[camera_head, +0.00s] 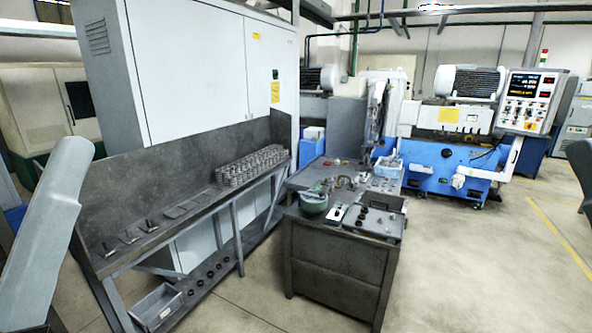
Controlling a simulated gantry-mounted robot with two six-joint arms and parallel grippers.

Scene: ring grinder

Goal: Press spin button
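A control panel (531,101) with two dark screens showing red digits and several small buttons and knobs stands at the upper right, on the blue and white grinding machine (440,170). The buttons are too small to tell which one is the spin button. A small white and black box (337,214) lies on the dark metal workbench (335,258); I cannot tell whether it carries a button. A light grey link of my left arm shows at the left edge, far from the panel. Neither of my grippers is in view.
A long dark shelf (165,237) holds many metal rings (253,165) and a few flat tools. A green bowl (314,201) sits on the workbench. A grey bin (157,306) stands low at the front left. The floor (480,270) at the right is clear.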

